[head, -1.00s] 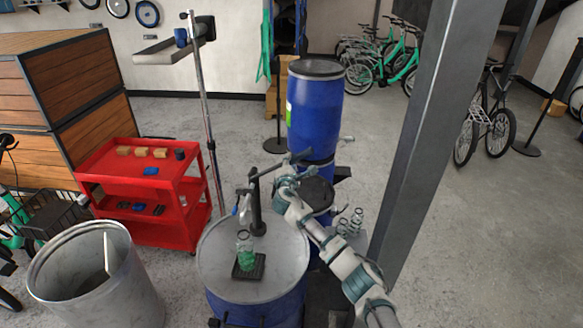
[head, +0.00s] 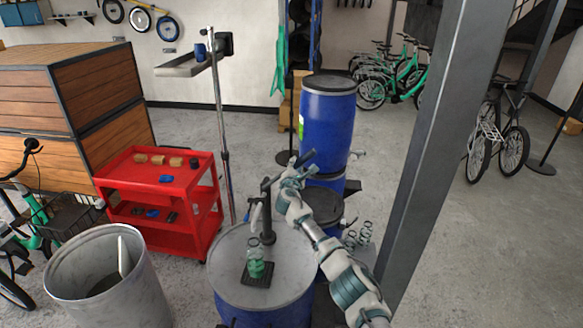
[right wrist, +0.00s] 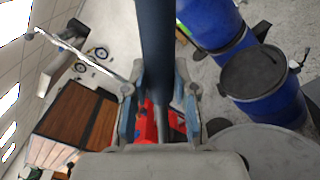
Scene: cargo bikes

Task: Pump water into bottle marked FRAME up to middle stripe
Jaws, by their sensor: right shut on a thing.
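A clear bottle (head: 256,266) with green liquid in its lower part stands on a black drip mat (head: 258,280) on the grey lid of a blue drum (head: 290,266). Its marking and stripes are too small to read. A dark hand pump (head: 267,222) rises from the lid behind the bottle, its spout over the bottle's mouth. My right gripper (head: 291,172) is shut on the pump's handle, which slants up to the right. In the right wrist view the dark handle (right wrist: 155,50) runs between the fingers (right wrist: 158,100). My left gripper is not in view.
Blue drums (head: 326,125) stand behind the pump. Several other bottles (head: 358,238) are to the right. A grey post (head: 430,150) rises at right. A metal bin (head: 105,270) and a red cart (head: 160,185) stand at left.

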